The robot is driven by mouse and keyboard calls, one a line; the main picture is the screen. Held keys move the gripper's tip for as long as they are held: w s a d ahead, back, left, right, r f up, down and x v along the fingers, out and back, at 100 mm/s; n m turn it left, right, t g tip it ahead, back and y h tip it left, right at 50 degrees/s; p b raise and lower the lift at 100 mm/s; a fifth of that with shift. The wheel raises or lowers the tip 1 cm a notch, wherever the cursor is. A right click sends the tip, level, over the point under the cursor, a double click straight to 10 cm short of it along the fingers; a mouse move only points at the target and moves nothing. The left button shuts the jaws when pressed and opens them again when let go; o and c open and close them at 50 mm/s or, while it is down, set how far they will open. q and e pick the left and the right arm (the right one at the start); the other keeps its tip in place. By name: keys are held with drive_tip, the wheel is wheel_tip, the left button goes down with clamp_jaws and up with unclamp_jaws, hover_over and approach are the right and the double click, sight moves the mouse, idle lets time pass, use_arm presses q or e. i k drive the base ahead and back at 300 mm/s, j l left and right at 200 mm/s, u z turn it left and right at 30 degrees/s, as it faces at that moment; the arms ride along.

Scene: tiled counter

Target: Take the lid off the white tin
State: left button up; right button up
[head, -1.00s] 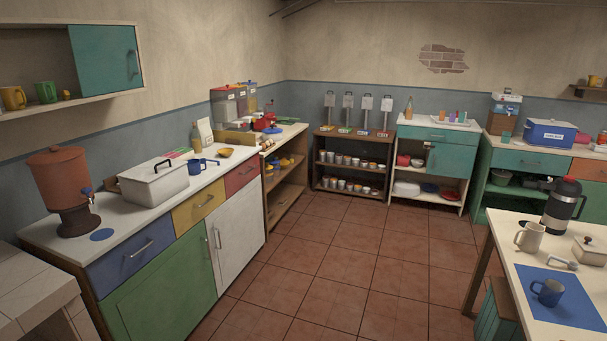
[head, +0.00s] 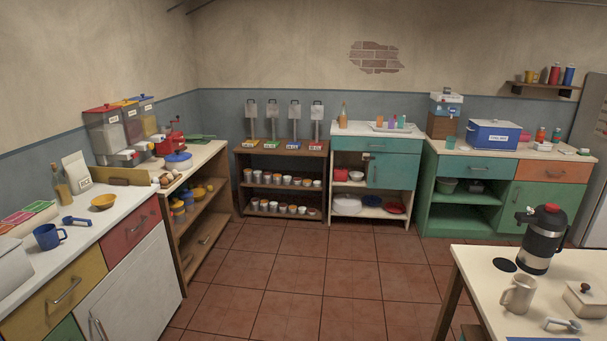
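A small white lidded tin (head: 585,305) with a dark knob stands on the pale table at the lower right. Its lid looks on, and its right side is near the frame edge. A larger white box (head: 12,272) on the left counter is cut off by the left edge, so its top shows only in part. I cannot tell for certain which of the two is the task's tin. Neither of my grippers is in the head view.
On the pale table (head: 480,262) stand a cream mug (head: 518,293), a black and steel flask (head: 541,240) and a scoop (head: 562,325). A blue mug (head: 48,236) stands on the left counter (head: 125,211). The tiled floor (head: 310,270) between counter and table is clear.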

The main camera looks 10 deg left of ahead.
sight(177, 157)
drive_tip(key=i+u, duration=0.25)
drive_tip(key=i, duration=0.3)
drive_tip(key=i+u, duration=0.25)
drive_tip(key=i, duration=0.3)
drive_tip(key=i+l+u, duration=0.25)
drive_tip(key=i, duration=0.3)
drive_tip(key=i+j+u, duration=0.1)
drive_tip(key=i+u, duration=0.15)
drive_tip(key=i, duration=0.75)
drive_tip(key=i+l+u, duration=0.2)
drive_tip(key=i, duration=0.75)
drive_tip(key=j, duration=0.05)
